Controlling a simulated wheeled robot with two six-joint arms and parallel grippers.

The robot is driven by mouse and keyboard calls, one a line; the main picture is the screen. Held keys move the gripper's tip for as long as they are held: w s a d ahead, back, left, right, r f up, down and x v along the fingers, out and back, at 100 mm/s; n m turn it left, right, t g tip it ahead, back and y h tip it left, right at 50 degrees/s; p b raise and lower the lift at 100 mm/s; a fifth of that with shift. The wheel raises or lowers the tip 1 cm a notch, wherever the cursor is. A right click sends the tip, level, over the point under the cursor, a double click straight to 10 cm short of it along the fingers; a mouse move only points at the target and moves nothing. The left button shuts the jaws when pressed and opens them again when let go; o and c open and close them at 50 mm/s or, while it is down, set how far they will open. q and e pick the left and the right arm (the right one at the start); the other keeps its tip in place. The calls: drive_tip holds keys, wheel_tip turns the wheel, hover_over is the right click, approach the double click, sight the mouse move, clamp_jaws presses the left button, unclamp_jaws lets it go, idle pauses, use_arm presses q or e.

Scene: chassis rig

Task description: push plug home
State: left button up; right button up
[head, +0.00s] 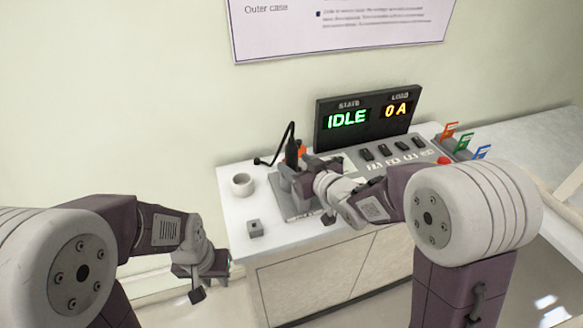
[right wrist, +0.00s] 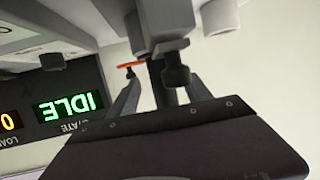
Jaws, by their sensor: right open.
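A black plug (head: 291,152) with a cable looping to its left stands upright at the back of the bench unit, just behind my right gripper (head: 291,180). An orange part (head: 301,148) shows beside it. The right wrist view shows my right gripper (right wrist: 160,92) open, with a dark upright part between or just behind its fingers; I cannot tell if they touch it. The orange part (right wrist: 130,65) shows there too. The plug's lower end and socket are hidden by my right gripper. My left gripper (head: 200,280) hangs low in front of the bench, its jaws unclear.
A display (head: 368,112) reads IDLE and 0 A. Several black switches (head: 384,151) and a red button (head: 444,160) lie right of my right gripper.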

sight(286, 157)
drive_tip(key=x, duration=0.5)
drive_tip(key=shift+a+r, duration=0.1)
drive_tip(key=shift+a, duration=0.15)
drive_tip(key=shift+r, duration=0.1)
clamp_jaws()
drive_tip(key=shift+r, duration=0.1)
wheel_tip(286, 157, up, 10)
drive_tip(key=p, duration=0.3)
